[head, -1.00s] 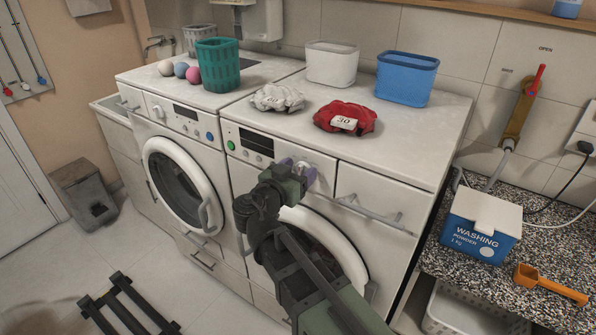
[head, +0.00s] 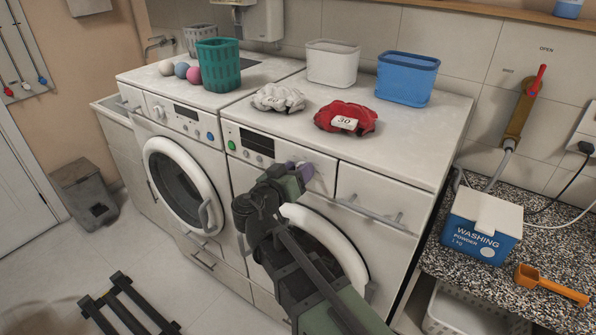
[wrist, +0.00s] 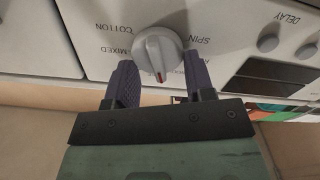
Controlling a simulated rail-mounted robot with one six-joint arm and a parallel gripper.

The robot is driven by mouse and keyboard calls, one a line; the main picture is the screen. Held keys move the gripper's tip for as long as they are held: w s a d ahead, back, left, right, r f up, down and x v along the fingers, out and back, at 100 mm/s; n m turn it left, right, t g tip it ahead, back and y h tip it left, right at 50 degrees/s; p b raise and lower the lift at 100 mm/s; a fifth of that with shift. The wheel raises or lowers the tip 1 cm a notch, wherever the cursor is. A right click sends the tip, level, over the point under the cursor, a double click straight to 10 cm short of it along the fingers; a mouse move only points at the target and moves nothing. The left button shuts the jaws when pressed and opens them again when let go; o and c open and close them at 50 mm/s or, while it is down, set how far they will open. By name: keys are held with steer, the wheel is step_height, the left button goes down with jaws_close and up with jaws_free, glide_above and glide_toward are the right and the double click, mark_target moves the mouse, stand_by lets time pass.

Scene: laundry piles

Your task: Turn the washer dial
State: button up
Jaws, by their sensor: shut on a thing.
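The washer dial (wrist: 157,54) is a round pale grey knob with a raised grip and a red mark. It sits on the front panel of the right-hand washer (head: 250,165). In the wrist view the labels around it appear upside down: COTTON, MIXED, SPIN and one partly hidden. The red mark points down in that view, towards the gripper's body. In the head view my gripper (head: 301,172) is at the panel and hides most of the dial.
Right of the dial is a drawer with a bar handle (head: 375,212). On the washer top lie a grey cloth (head: 279,98) and a red cloth (head: 346,117) with a 30 tag. A white bin (head: 331,64) and a blue bin (head: 407,78) stand behind.

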steer(key=shift+w+a+f+n, duration=0.1)
steer(key=shift+a+n, duration=0.05)
steer(key=shift+n, duration=1.85)
steer(key=o, duration=0.9)
steer(key=v, duration=1.1)
steer(key=shift+w, duration=0.1)
